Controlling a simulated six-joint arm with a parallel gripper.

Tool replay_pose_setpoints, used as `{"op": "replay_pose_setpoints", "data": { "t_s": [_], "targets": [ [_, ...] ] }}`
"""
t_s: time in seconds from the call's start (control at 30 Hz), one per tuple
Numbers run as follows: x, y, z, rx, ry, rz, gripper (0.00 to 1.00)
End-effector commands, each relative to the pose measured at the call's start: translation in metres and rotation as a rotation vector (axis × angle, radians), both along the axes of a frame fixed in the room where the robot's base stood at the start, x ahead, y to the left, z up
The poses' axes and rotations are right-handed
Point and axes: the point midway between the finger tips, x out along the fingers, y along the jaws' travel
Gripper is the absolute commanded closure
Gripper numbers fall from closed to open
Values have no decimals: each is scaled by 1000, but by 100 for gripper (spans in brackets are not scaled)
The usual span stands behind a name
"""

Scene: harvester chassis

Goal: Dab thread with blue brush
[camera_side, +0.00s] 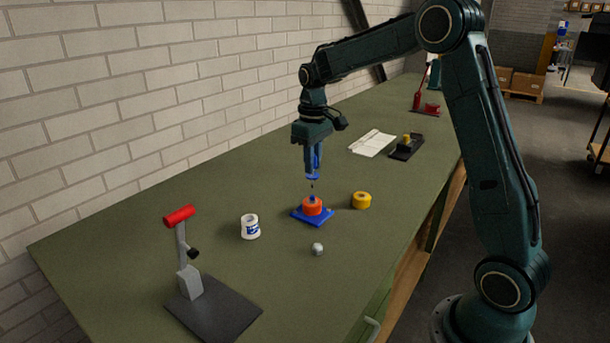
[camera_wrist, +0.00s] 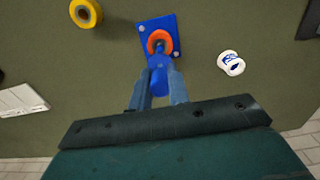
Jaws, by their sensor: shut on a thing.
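My gripper (camera_side: 313,163) is shut on the blue brush (camera_side: 313,177) and points straight down. The brush also shows between the fingers in the wrist view (camera_wrist: 158,78). Its dark tip hangs just above an orange-red round part (camera_side: 312,207) with a small blue top (camera_side: 312,198). The thread itself is too small to make out.
A white pot with a blue label (camera_side: 250,227), a yellow ring (camera_side: 361,200) and a small grey nut (camera_side: 317,249) stand around the plate. A red-topped stand (camera_side: 189,280) is at front left. White papers (camera_side: 371,142) and a black tray (camera_side: 407,150) lie farther back.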

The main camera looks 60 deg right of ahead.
Motion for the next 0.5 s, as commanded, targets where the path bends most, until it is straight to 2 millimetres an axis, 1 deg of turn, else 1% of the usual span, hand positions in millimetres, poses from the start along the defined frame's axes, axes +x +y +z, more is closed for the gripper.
{"op": "replay_pose_setpoints", "data": {
  "t_s": [0.3, 0.5],
  "targets": [
    [0, 0, 18, 0, 0, 0, 100],
    [0, 0, 21, 0, 0, 0, 100]
  ]
}}
